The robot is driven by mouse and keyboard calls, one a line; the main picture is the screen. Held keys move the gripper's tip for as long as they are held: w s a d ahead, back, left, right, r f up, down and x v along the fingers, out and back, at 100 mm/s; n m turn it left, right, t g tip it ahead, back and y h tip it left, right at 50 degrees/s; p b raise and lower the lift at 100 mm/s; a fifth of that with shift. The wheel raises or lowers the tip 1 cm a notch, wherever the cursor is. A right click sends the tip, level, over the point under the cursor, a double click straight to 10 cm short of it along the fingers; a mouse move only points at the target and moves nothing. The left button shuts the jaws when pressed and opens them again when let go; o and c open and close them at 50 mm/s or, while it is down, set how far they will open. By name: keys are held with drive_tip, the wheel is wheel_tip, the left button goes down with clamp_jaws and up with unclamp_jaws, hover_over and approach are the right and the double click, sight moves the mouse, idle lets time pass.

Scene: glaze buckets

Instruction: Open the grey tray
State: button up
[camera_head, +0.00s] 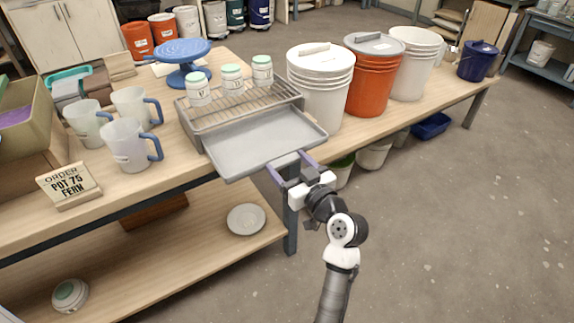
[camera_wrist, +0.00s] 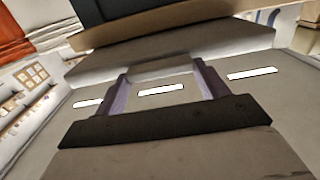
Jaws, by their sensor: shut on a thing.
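The grey tray (camera_head: 262,142) is a shallow drawer, slid well out of its grey housing under a wire rack (camera_head: 240,106), so its empty floor shows. It juts past the front edge of the wooden table. My gripper (camera_head: 291,167) is at the tray's front edge, its two purple fingers set apart and shut on the tray's front. In the wrist view the gripper (camera_wrist: 165,88) reaches up to the grey tray (camera_wrist: 170,57), with one finger on each side of its front part. The exact contact is hard to see.
Three white jars with green lids (camera_head: 231,80) stand on the rack. Frosted jugs (camera_head: 130,144) and an order sign (camera_head: 69,186) are left of it. Lidded buckets (camera_head: 320,85) stand close on the right. A plate (camera_head: 246,219) lies on the lower shelf. The floor in front is free.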

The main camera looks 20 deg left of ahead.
drive_tip(key=shift+s+d, duration=0.2)
drive_tip(key=shift+d, duration=0.1)
drive_tip(key=o, duration=1.4)
drive_tip(key=b+v, duration=0.3)
drive_tip(key=v, duration=1)
drive_tip(key=shift+s+d, duration=0.25)
